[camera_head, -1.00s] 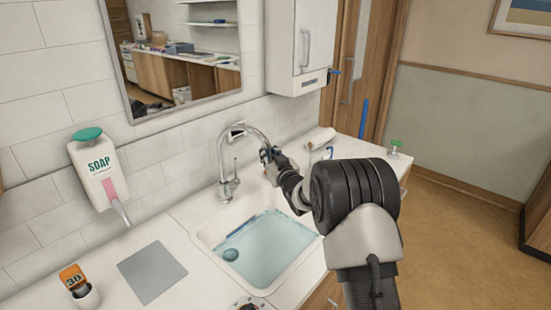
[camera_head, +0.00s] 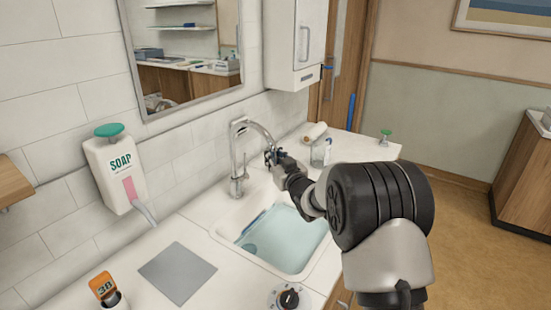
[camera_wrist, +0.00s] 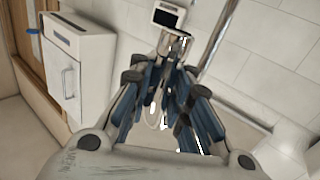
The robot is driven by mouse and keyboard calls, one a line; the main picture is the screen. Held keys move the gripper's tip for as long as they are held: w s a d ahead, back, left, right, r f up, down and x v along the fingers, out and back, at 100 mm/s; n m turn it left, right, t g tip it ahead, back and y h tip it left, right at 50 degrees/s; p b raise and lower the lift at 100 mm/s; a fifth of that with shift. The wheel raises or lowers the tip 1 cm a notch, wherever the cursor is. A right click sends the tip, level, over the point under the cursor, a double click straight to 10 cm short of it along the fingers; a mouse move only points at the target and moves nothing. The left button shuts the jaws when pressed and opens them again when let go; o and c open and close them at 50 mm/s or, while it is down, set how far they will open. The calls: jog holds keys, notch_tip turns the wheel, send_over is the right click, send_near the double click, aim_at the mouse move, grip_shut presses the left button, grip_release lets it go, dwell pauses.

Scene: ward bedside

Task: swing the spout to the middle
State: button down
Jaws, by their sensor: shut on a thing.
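The chrome faucet spout (camera_head: 252,128) rises in a tall arc from its base at the back of the sink (camera_head: 285,238) and curves over the right side. My gripper (camera_head: 273,156) is at the outlet end of the spout, shut on it. In the wrist view my gripper's fingers (camera_wrist: 168,95) close around a narrow shiny piece that is the spout's end, mostly hidden between them. The upright part of the faucet (camera_wrist: 215,40) runs behind them. The sink holds pale blue water.
A soap dispenser (camera_head: 118,170) hangs on the tiled wall at left. A grey mat (camera_head: 178,273), an orange-labelled holder (camera_head: 105,287) and a dial (camera_head: 289,298) are on the counter. A clear bottle (camera_head: 320,150) and a paper roll (camera_head: 315,132) stand right of the faucet.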

jog(key=shift+d, duration=0.45)
jog(key=c, duration=2)
grip_release()
jog(key=shift+d+r, duration=0.1)
jog(key=o, duration=0.3)
jog(key=shift+s+d+r, duration=0.15)
jog(key=shift+d, duration=0.05)
jog(key=shift+o, duration=1.2)
jog(key=shift+a, duration=0.25)
jog(key=shift+s, duration=0.1)
jog(key=v, duration=1.1)
jog(key=shift+s, duration=0.4)
jog(key=shift+d, duration=0.1)
